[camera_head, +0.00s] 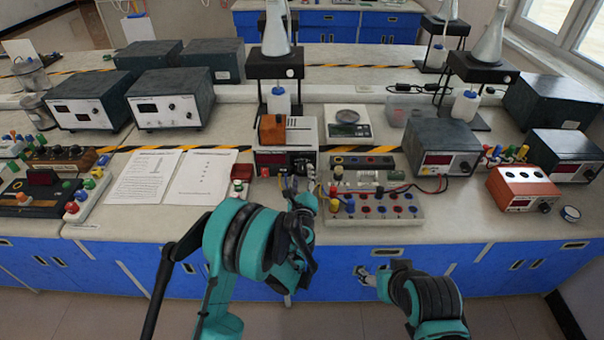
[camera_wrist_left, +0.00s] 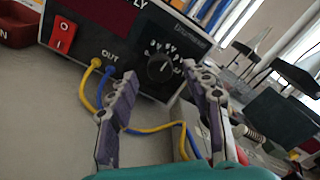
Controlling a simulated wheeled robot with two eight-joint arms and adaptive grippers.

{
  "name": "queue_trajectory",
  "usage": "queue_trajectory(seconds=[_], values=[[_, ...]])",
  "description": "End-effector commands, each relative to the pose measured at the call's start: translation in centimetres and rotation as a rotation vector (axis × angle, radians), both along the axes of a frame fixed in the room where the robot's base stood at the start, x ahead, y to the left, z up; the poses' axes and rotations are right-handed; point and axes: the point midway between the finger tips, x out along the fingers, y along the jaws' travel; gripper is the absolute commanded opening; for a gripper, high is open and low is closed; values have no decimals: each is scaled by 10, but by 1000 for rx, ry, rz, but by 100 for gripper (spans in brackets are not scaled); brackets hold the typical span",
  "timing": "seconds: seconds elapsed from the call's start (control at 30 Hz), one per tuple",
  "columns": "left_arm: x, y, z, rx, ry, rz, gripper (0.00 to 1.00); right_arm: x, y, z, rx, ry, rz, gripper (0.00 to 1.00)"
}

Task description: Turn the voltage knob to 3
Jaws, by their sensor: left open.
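The power supply (camera_head: 272,158) stands on the bench behind my left gripper. In the left wrist view its dark front panel shows a black voltage knob (camera_wrist_left: 160,67) with white scale marks around it. The scale numbers and pointer are too small to read. My left gripper (camera_head: 298,183) is open in front of the panel. In the left wrist view its two purple-grey fingers (camera_wrist_left: 160,72) stand either side of the knob, apart from each other; I cannot tell whether they touch it. My right gripper (camera_head: 364,274) is low in front of the blue cabinets, away from the knob.
A red rocker switch (camera_wrist_left: 62,34) is left of the knob. Yellow and blue cables (camera_wrist_left: 155,128) run from the OUT sockets below. A component board (camera_head: 400,205) lies right of my left gripper. Printed papers (camera_head: 170,177) lie to the left on the bench.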

Motion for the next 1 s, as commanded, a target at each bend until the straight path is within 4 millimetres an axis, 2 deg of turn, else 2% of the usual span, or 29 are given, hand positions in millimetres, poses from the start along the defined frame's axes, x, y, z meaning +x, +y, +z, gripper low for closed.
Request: queue_trajectory(seconds=[0.1,0.2,0.47,0.67,1.0], values=[[14,1,-2,-1,0,1,50,0,0,-5,0,0,0,62],[20,0,-1,-1,0,1,50,0,0,-6,0,0,0,62],[21,0,0,-2,1,1,50,0,0,-6,0,0,0,62],[21,0,0,-2,1,1,0,0,0,-6,0,0,0,62],[21,1,0,-32,0,1,0,0,0,-6,0,0,0,62]])
